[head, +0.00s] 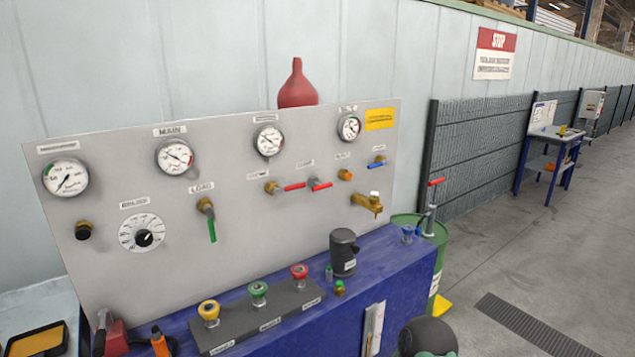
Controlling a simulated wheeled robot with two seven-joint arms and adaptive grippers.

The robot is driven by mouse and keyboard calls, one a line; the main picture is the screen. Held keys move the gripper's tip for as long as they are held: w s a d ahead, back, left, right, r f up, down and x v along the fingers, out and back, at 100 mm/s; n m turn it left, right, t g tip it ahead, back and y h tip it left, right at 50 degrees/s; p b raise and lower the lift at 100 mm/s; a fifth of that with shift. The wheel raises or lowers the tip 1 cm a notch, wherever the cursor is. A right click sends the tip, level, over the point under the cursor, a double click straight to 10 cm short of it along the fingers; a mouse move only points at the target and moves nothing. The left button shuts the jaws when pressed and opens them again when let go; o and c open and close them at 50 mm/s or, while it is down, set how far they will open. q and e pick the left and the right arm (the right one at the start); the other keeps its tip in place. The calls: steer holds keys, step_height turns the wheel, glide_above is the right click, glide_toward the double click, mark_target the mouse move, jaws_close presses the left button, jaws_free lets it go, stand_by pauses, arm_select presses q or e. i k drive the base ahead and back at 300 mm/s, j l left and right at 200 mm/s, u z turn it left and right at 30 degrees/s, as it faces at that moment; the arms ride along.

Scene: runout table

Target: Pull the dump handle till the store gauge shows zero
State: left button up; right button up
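A grey panel (250,215) carries several round white gauges. A left gauge (65,177), a gauge labelled MAIN (174,157), a middle gauge (268,140) and a right gauge (349,127) run along its top. The other gauge labels are too small to read surely, so I cannot tell which is the store gauge. A green handle (212,230) hangs down. Two red handles (294,187) (321,185) and a blue handle (376,163) lie roughly level. I cannot tell which is the dump handle. The needles are too small to read exactly. Neither gripper is in view.
A blue bench (400,275) in front of the panel holds a strip with yellow (209,309), green (258,290) and red knobs (299,271), and a black cylinder (343,252). A dark round object (428,336) shows at the bottom edge. Open floor lies right.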

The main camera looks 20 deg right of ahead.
mark_target(319, 187)
steer(key=i+l+u, duration=0.2)
steer(key=i+l, duration=0.2)
steer(key=l, duration=0.25)
steer(key=i+l+u, duration=0.2)
steer(key=i+l, duration=0.15)
steer(key=l, duration=0.3)
steer(key=i+l+u, duration=0.1)
steer(key=l, duration=0.3)
steer(key=i+l+u, duration=0.1)
steer(key=l, duration=0.25)
steer(key=i, duration=0.1)
